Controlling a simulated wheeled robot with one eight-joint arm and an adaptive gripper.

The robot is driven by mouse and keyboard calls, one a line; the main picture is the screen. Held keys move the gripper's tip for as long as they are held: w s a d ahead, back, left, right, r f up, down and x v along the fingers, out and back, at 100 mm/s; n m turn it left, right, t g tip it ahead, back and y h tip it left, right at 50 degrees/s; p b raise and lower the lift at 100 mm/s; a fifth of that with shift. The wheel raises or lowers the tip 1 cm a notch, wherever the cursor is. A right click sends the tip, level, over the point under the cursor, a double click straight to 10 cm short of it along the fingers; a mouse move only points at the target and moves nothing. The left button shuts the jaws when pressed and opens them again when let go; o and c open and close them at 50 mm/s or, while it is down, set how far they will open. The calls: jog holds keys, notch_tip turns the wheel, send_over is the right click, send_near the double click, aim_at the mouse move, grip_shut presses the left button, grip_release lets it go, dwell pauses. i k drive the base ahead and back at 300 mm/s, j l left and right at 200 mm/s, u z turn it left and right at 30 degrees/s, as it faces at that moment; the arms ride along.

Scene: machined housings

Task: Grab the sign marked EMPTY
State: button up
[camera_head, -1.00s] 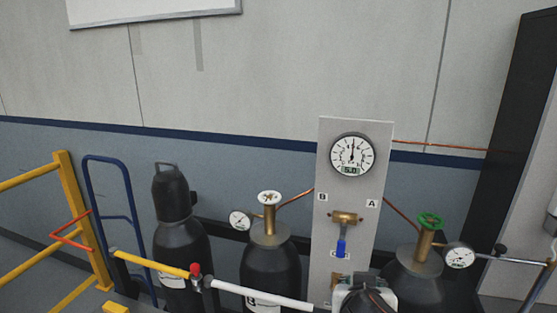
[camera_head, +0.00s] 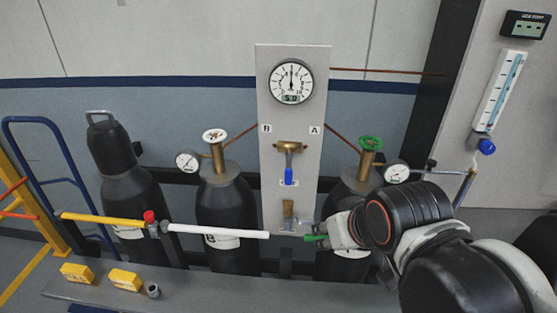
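No sign on which I can read the word EMPTY shows. Two small yellow blocks with dark markings stand at the lower left, a left one (camera_head: 77,272) and a right one (camera_head: 125,279); their lettering is too small to read. My gripper (camera_head: 322,240) is at the right of centre, in front of the right cylinder and below the panel, pointing left. A small green piece shows at its tip; I cannot tell whether it is part of the gripper or something held. The yellow blocks are well to its left, apart from it.
A low grey ledge (camera_head: 210,290) runs along the front, with a small grey fitting (camera_head: 153,290) on it. A yellow-and-white bar (camera_head: 215,231) crosses before the black cylinders (camera_head: 228,205). A gauge panel (camera_head: 293,140) stands behind. A blue trolley (camera_head: 48,122) stands left.

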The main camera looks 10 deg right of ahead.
aim_at(124, 280)
jog(key=k+u, duration=0.1)
jog(key=u, duration=1.3)
